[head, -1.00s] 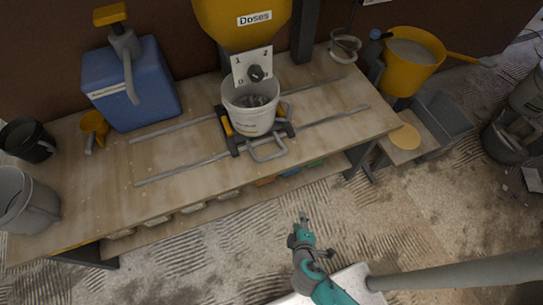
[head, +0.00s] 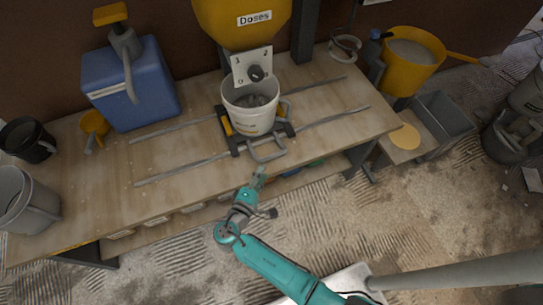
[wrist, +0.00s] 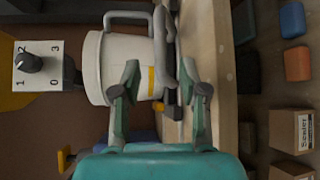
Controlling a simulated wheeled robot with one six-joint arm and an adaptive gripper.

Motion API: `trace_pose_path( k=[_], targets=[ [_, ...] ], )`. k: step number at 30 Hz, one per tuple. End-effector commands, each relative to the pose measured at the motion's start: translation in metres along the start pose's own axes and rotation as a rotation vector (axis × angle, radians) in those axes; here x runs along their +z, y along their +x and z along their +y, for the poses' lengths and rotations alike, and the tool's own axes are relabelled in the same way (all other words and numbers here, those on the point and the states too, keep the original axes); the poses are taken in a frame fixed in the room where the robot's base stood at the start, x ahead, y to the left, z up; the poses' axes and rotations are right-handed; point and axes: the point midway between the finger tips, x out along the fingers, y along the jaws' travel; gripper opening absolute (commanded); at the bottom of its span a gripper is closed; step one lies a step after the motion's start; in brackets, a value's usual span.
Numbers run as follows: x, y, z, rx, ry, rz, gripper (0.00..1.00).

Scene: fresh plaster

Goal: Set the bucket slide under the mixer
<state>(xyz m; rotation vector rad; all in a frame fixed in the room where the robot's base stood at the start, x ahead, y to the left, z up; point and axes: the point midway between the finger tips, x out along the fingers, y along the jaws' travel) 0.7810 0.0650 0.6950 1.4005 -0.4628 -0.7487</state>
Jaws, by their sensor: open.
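The bucket slide (head: 232,140) is a dark carriage with yellow parts on two metal rails. A white bucket (head: 250,121) with grey contents stands on it. Its grey loop handle (head: 268,152) sticks out towards me. My gripper (head: 260,172) is open just in front of the handle, apparently empty. In the wrist view the slide's handle (wrist: 186,85) shows beyond and between the spread fingers (wrist: 163,98); I cannot tell whether they touch. A ring-shaped tool (head: 345,46) on a thin shaft, possibly the mixer's paddle, hangs over the rails' right end.
The yellow "Doses" hopper (head: 240,22) with a dial plate (head: 252,67) hangs over the bucket. The rails (head: 335,118) are clear right of the slide. A blue tank (head: 132,85) and yellow jug (head: 95,124) stand left. A yellow tub (head: 412,65) stands right.

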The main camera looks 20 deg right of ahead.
Motion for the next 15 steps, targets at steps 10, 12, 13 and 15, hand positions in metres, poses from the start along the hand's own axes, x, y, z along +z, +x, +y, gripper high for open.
trace_pose_path(
  k=[10,12,13,15],
  targets=[
    [0.001,0.061,0.0,-0.001,0.0,-0.002,0.43],
    [0.001,0.07,0.0,-0.001,0.001,-0.001,0.43],
    [0.001,0.073,0.0,-0.001,0.0,-0.001,0.43],
    [0.001,0.079,0.0,-0.001,0.0,0.0,0.43]
  ],
)
